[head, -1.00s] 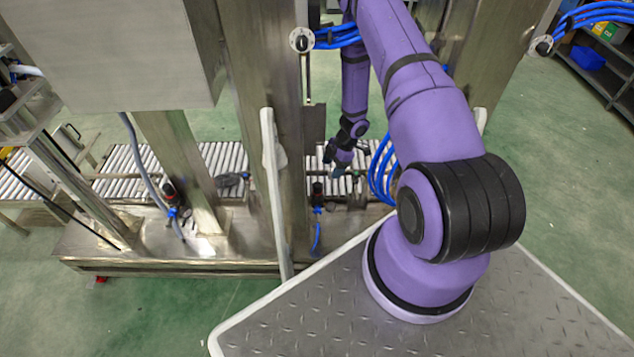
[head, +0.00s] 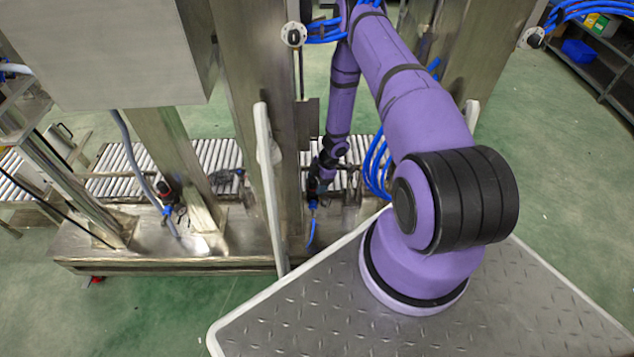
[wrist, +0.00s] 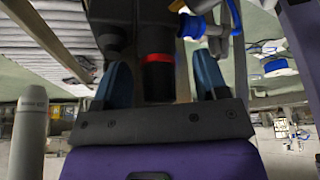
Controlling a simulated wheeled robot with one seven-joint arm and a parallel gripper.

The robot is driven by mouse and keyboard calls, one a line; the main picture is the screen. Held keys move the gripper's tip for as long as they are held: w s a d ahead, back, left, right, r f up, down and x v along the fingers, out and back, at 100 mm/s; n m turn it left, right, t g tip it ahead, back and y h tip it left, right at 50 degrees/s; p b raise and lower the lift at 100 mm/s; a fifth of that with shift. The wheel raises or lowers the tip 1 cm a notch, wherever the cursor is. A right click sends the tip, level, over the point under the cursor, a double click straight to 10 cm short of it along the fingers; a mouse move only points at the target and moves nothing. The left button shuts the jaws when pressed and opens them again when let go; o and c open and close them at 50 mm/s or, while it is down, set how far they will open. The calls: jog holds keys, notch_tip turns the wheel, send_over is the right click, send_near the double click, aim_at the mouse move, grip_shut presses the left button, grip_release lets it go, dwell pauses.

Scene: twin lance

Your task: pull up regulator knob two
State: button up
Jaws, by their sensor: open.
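My gripper (wrist: 160,66) is open in the wrist view, with one blue-grey finger on each side of a regulator knob (wrist: 158,84). The knob is black with a red ring at its inner end, where it meets a dark regulator body (wrist: 146,24). Gaps show between the knob and both fingers. In the head view my gripper (head: 314,186) is down at the regulator in the middle of the machine base and hides most of it. A second regulator with a dark knob (head: 164,187) stands to the left, clear of my gripper.
A blue fitting (wrist: 193,27) and a hose sit beside the regulator body. In the head view, steel posts (head: 262,110) and a pale upright bar (head: 267,170) stand close left of my arm. A roller conveyor (head: 215,155) runs behind.

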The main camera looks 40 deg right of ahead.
grip_shut()
jog(key=shift+s+a+r, duration=0.1)
jog(key=shift+s+r, duration=0.05)
jog(key=shift+r, duration=0.35)
grip_release()
jog(key=shift+w+a+r, duration=0.1)
jog(key=shift+w+a, duration=0.05)
jog(key=shift+w, duration=0.1)
jog(key=v, duration=1.1)
jog(key=shift+s+d, duration=0.35)
jog(key=shift+d, duration=0.05)
